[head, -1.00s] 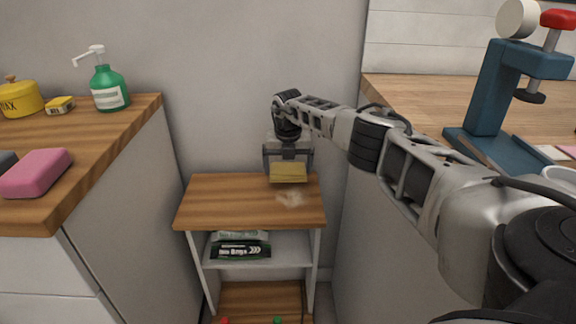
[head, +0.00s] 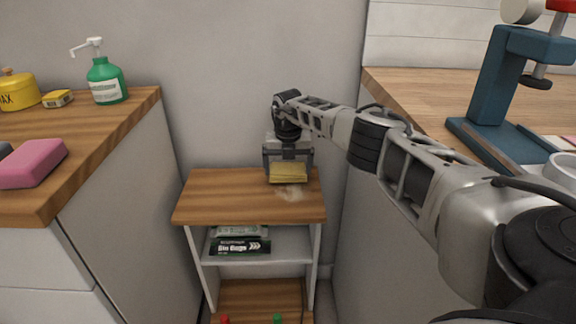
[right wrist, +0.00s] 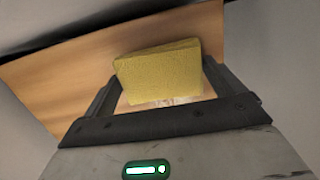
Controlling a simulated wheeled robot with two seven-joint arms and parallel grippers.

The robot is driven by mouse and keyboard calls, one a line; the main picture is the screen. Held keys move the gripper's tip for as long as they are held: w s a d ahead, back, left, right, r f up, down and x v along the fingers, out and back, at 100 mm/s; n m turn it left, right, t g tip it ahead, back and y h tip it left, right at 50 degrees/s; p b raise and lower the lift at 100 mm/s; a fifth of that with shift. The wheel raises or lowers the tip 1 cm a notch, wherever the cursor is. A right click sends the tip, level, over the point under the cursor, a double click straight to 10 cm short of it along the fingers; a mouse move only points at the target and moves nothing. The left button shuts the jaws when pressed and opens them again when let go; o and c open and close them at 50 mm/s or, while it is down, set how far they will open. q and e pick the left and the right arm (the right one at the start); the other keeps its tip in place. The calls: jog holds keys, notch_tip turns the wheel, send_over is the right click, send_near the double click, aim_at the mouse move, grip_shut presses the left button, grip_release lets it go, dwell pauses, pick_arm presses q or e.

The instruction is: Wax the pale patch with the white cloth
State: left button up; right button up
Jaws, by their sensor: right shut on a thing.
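My right gripper (head: 288,160) is shut on a yellow, sponge-like block (head: 288,173). The block also fills the middle of the right wrist view (right wrist: 160,72), between the two fingers. No white cloth shows. The pale patch (head: 290,194) is a whitish smear on the wooden top of the small shelf unit (head: 220,195), near its right side. The block is just above and behind the patch in the head view; I cannot tell whether it touches the wood. A sliver of the patch shows below the block in the wrist view. My left gripper is not in view.
The left counter holds a yellow wax tin (head: 17,92), a small yellow box (head: 57,98), a green pump bottle (head: 106,82) and a pink block (head: 32,163). A blue press-like stand (head: 492,95) is on the right counter. The shelf top's left half is clear.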

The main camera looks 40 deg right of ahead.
jog(key=shift+s+f+b, duration=0.1)
jog(key=shift+f+b, duration=0.65)
jog(key=shift+f, duration=0.25)
